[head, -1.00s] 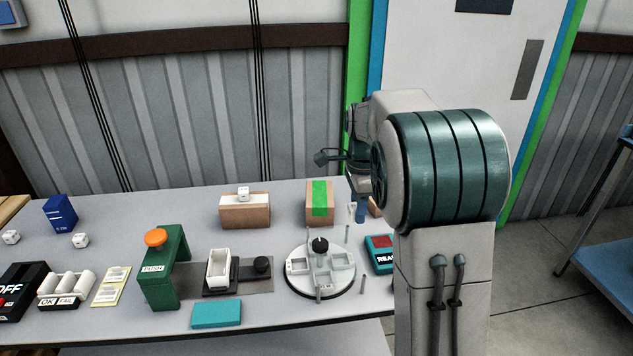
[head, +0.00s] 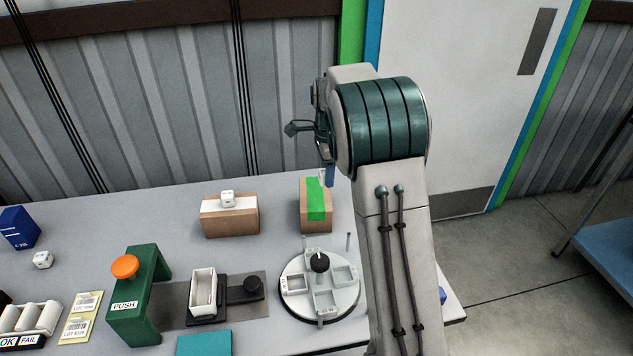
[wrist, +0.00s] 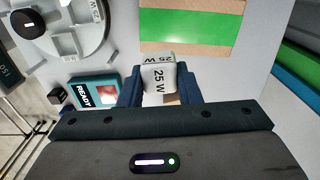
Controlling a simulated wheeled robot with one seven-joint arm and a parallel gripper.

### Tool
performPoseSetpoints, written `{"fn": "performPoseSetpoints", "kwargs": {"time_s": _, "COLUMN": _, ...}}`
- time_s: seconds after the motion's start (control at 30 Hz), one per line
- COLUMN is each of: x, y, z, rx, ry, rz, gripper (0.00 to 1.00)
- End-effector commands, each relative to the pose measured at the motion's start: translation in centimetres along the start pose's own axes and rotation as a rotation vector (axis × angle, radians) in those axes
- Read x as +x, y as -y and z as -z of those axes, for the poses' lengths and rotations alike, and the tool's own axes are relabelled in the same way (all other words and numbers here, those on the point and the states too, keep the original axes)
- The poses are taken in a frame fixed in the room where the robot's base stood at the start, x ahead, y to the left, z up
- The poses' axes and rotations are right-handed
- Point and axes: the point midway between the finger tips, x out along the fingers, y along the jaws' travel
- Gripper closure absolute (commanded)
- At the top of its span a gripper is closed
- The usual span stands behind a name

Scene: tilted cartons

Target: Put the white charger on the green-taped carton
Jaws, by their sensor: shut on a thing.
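The white charger (wrist: 158,78), marked "25 W", is held between the dark blue fingers of my gripper (wrist: 158,92) in the wrist view. The green-taped carton (wrist: 160,47) lies just beyond the charger in that view, its green strip (wrist: 190,25) facing up. In the head view, the green-taped carton (head: 315,214) stands at the back of the table and looks tilted. My gripper (head: 327,176) is at its upper right there, and appears to be above the table. The held charger is mostly hidden there by the fingers.
A round fixture (head: 320,286) stands in front of the green-taped carton. A teal "READY" box (wrist: 95,92) is near my gripper. A green push-button stand (head: 135,300) is further left.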

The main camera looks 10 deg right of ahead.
Motion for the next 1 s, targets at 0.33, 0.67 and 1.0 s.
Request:
{"fn": "performPoseSetpoints", "kwargs": {"time_s": 0.33, "x": 2.8, "y": 4.5, "z": -1.7, "rx": -0.001, "ry": 0.0, "rz": -0.001, "gripper": 0.93}}
{"fn": "performPoseSetpoints", "kwargs": {"time_s": 0.67, "x": 5.8, "y": 4.7, "z": -1.8, "rx": 0.0, "ry": 0.0, "rz": -0.004, "gripper": 0.93}}
{"fn": "performPoseSetpoints", "kwargs": {"time_s": 1.0, "x": 7.0, "y": 4.7, "z": -1.8, "rx": 0.0, "ry": 0.0, "rz": 0.0, "gripper": 0.93}}
